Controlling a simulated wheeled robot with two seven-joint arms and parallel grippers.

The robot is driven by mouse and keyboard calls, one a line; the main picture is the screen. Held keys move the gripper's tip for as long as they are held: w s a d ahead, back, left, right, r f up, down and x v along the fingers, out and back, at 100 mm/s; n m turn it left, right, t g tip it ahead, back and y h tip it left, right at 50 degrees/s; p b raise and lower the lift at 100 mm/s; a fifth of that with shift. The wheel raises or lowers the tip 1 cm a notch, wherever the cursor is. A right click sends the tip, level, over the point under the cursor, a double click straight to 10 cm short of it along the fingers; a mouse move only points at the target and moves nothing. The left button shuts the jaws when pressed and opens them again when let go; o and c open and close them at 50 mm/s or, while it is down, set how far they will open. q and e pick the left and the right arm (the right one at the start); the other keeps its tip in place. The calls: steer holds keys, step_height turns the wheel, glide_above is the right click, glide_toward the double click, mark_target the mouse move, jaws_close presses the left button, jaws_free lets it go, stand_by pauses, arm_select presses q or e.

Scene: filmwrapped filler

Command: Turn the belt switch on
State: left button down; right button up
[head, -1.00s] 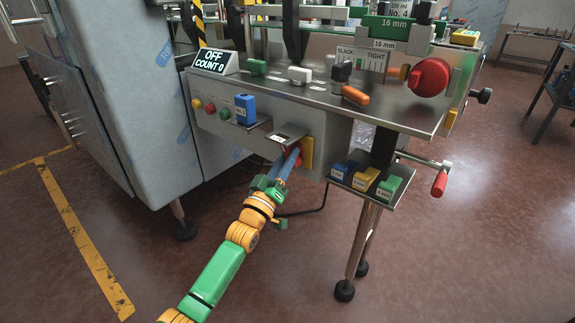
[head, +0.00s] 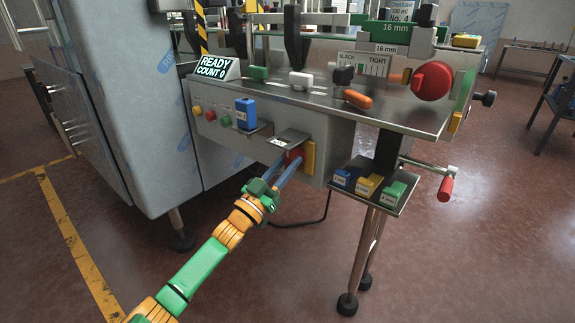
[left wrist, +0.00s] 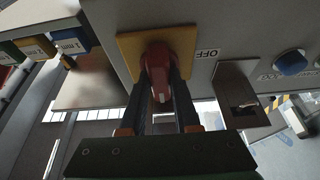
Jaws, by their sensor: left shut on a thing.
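The belt switch is a red knob (head: 294,154) on a yellow plate (head: 310,158), low on the machine's front panel. In the left wrist view the knob (left wrist: 165,62) points down toward me, with an "OFF" label on the panel to its right. My left gripper (head: 288,168) reaches up to it from below; its two long fingers (left wrist: 164,88) are shut on the knob, one on each side. The display (head: 217,69) on the machine reads "READY COUNT 0". My right gripper is not in view.
A small metal shelf (head: 285,141) juts out left of the switch. A tray (head: 399,207) with blue, yellow and green blocks and a red-handled crank (head: 446,188) are to the right. Coloured buttons line the panel's left.

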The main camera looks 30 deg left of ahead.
arm_select(q)
steer(key=shift+f, duration=0.2)
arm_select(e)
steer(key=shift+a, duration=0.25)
arm_select(q)
steer(key=c, duration=0.6)
jaws_free()
steer(key=shift+r, duration=0.1)
steer(key=shift+c, duration=0.2)
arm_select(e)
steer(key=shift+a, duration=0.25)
arm_select(q)
steer(key=v, duration=0.7)
steer(key=shift+p, duration=0.45)
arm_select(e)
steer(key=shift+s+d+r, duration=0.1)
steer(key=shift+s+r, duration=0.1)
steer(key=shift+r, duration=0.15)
arm_select(q)
steer(key=shift+s, duration=0.1)
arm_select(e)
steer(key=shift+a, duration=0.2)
